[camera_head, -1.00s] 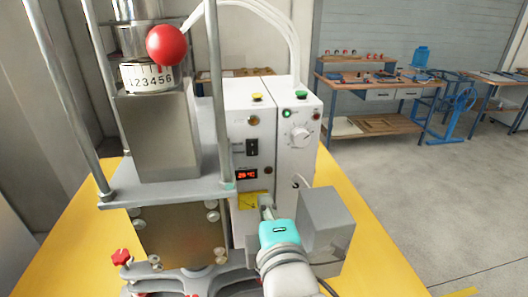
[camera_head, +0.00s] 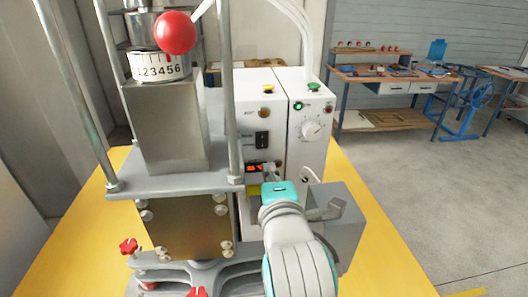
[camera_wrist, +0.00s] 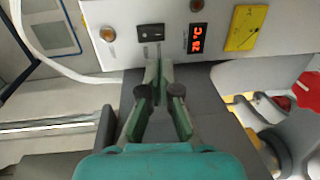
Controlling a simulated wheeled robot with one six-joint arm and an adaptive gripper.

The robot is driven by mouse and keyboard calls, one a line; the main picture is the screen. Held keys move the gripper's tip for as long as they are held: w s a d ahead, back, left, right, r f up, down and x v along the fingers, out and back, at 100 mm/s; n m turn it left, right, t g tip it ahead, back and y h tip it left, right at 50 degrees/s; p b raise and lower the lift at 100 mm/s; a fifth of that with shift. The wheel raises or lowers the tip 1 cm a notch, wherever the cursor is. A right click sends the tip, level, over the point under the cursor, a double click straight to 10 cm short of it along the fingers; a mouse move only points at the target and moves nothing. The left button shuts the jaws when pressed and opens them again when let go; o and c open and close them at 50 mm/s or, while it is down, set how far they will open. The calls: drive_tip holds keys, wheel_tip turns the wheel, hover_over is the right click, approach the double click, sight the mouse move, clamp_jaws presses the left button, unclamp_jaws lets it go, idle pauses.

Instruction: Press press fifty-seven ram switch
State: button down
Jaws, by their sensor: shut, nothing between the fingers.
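The press's white control box (camera_head: 312,150) stands behind the ram column. A black rocker switch (camera_head: 262,141) sits on its front, above the red temperature display (camera_head: 253,168). In the wrist view the switch (camera_wrist: 151,33) lies just beyond the fingertips, with the display (camera_wrist: 197,38) to its right. My gripper (camera_head: 269,172) is shut and empty, in front of the box and below the switch in the head view, partly covering the display. In the wrist view my gripper (camera_wrist: 159,62) points at the switch with a small apparent gap. I see no legible press number.
The press's metal ram block (camera_head: 165,125) and steel rods stand left of my arm. A red ball knob (camera_head: 175,33) is at top. A grey block (camera_head: 335,215) sits close right of my wrist. A yellow button (camera_head: 267,89) and green button (camera_head: 314,87) top the box. The yellow bench (camera_head: 385,235) is clear at right.

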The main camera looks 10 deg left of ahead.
sight(262, 147)
drive_tip(key=x, duration=0.9)
drive_tip(key=shift+w, duration=0.15)
